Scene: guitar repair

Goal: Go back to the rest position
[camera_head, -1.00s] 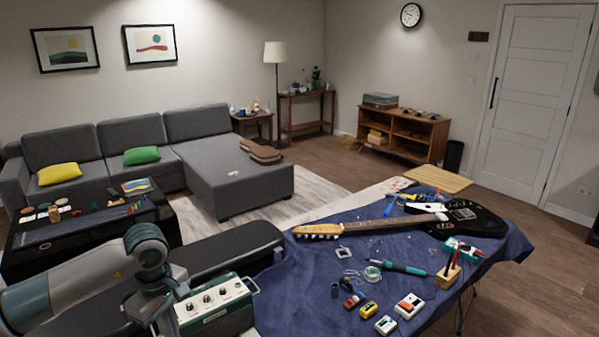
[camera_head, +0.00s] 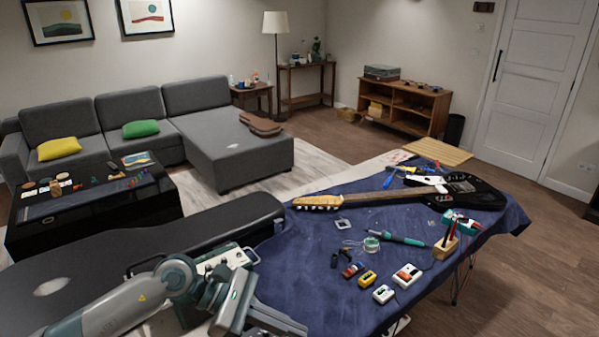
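My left arm reaches in from the bottom left, over the black guitar case (camera_head: 90,252) and the amplifier. My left gripper (camera_head: 277,322) is low at the near left corner of the blue-covered table (camera_head: 315,260). My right gripper is not in view. The black electric guitar (camera_head: 473,190) lies on the table with its neck pointing left, well apart from my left gripper.
The amplifier (camera_head: 232,256) is mostly hidden behind my arm. On the table are a soldering iron (camera_head: 400,238), a solder spool (camera_head: 371,244), a wooden tool holder (camera_head: 446,247) and several small boxes, including a yellow one (camera_head: 367,278). A grey sofa (camera_head: 225,150) stands beyond.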

